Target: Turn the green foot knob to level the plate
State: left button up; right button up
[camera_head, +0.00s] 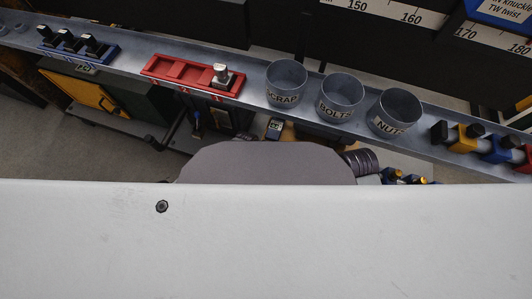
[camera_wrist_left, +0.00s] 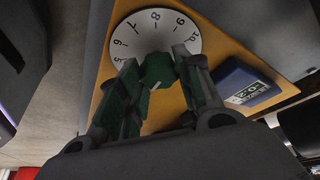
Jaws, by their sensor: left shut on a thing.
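In the left wrist view, the green foot knob (camera_wrist_left: 157,71) sits between the two fingers of my left gripper (camera_wrist_left: 157,66), which is shut on it. A pale line mark shows on the knob's near side. A white numbered dial (camera_wrist_left: 143,24) lies right behind the knob, with numbers from about 5 to 10 readable. The knob and dial are on an orange-tan plate (camera_wrist_left: 216,48). A dark blue box with a small display (camera_wrist_left: 238,82) rests on this plate to the right. My right gripper is in neither view.
In the head view, a metal shelf holds a red tray (camera_head: 193,77), a scrap cup (camera_head: 286,85), a bolts cup (camera_head: 340,97) and a nuts cup (camera_head: 394,111). A blue rack (camera_head: 80,47) stands at the left. A large white surface hides the lower half.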

pick_arm(q)
jog(key=o, duration=1)
jog(key=shift+a+r, duration=0.15)
jog(key=shift+r, duration=0.05)
jog(key=v, duration=1.1)
jog(key=shift+s+r, duration=0.15)
jog(key=shift+r, duration=0.1)
dwell(0.5)
dwell(0.6)
